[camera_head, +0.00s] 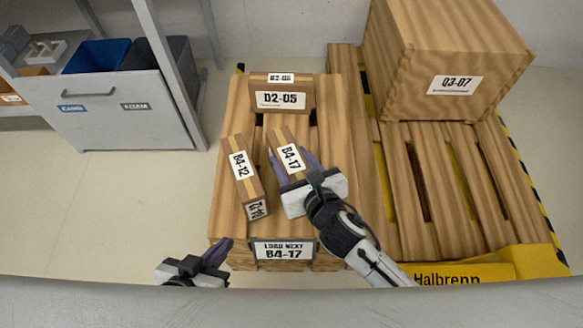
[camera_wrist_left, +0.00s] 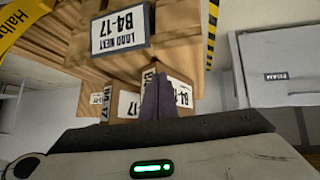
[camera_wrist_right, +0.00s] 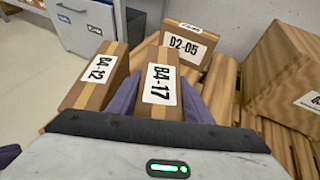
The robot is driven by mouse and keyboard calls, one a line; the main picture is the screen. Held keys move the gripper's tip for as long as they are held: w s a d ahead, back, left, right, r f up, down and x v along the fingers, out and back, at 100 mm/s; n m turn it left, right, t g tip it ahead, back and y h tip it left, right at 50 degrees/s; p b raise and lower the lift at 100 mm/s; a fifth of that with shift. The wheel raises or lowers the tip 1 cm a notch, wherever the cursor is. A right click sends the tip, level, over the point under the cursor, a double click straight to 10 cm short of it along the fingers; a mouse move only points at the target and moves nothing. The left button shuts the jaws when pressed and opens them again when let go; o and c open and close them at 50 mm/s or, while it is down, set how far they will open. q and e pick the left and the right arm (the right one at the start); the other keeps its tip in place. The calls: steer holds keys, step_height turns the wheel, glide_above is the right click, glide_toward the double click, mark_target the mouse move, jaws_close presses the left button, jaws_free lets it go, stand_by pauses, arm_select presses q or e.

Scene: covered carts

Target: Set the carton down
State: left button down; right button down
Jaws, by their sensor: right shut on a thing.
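The carton labelled B4-17 (camera_head: 283,139) is over the left pallet (camera_head: 338,115), between the B4-12 carton (camera_head: 236,167) and the slats on the right. My right gripper (camera_head: 296,163) has its purple fingers on both sides of it. In the right wrist view the carton (camera_wrist_right: 172,55) sits between those fingers, label facing the camera. Whether its underside touches the pallet is hidden. My left gripper (camera_head: 222,250) is empty off the pallet's front left corner, its fingers together in the left wrist view (camera_wrist_left: 157,97).
The D2-05 carton (camera_head: 280,95) stands at the pallet's back. A sign reading LOAD NEXT B4-17 (camera_head: 283,250) is on the front edge. A large Q3-07 crate (camera_head: 440,60) stands on the right pallet (camera_head: 405,170). A grey cabinet with bins (camera_head: 120,115) is at left.

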steer(key=shift+f+b, duration=0.55)
steer(key=shift+f, duration=0.8)
steer(key=shift+f, duration=0.15)
steer(key=c, duration=0.9)
jaws_free()
steer(key=shift+f, duration=0.15)
